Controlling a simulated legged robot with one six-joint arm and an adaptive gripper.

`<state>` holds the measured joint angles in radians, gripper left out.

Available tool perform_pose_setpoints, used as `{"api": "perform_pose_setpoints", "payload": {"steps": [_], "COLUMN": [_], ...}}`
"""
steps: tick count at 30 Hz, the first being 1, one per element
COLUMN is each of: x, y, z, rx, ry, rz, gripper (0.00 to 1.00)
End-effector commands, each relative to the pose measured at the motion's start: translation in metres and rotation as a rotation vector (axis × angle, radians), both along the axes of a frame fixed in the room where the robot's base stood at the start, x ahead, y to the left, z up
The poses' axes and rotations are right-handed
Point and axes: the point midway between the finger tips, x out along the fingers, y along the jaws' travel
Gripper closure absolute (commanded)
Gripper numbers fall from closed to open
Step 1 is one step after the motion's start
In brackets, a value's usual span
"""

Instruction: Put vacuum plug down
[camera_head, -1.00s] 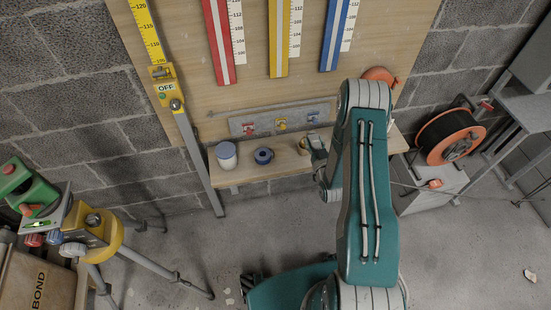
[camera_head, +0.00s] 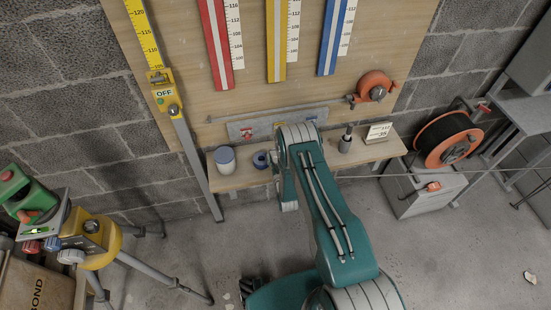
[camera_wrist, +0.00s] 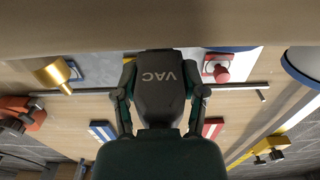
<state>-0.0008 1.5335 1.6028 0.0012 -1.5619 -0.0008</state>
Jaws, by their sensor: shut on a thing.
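The vacuum plug (camera_wrist: 158,85), a dark grey block marked VAC, sits between the two fingers of my gripper (camera_wrist: 160,98) in the wrist view. My gripper is shut on it. In the head view my teal arm reaches to the left part of the wooden shelf (camera_head: 235,180), near a dark blue ring (camera_head: 261,159). The plug and fingertips are hidden there behind the arm. Whether the plug touches the shelf or plate, I cannot tell. A grey metal plate (camera_head: 238,129) with a red fitting (camera_head: 246,132) stands behind the shelf, partly covered by my arm.
A white jar (camera_head: 224,158) stands left on the shelf. A dark upright fitting (camera_head: 346,138) and a small card (camera_head: 378,132) stand to the right. A brass piece (camera_wrist: 52,75) shows in the wrist view. An orange reel (camera_head: 447,138) is further right.

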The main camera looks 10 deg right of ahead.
Motion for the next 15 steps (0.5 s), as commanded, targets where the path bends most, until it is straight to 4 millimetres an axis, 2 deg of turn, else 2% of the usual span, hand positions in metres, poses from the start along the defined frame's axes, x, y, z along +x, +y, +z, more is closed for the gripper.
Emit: {"api": "perform_pose_setpoints", "payload": {"steps": [2,15], "x": [0.0000,0.0000], "y": [0.0002,0.0000], "z": [-0.0055,-0.0108], "rx": [0.000,0.000], "ry": [-0.001,-0.002], "rz": [0.001,0.001], "gripper": [1.00,1.00]}}
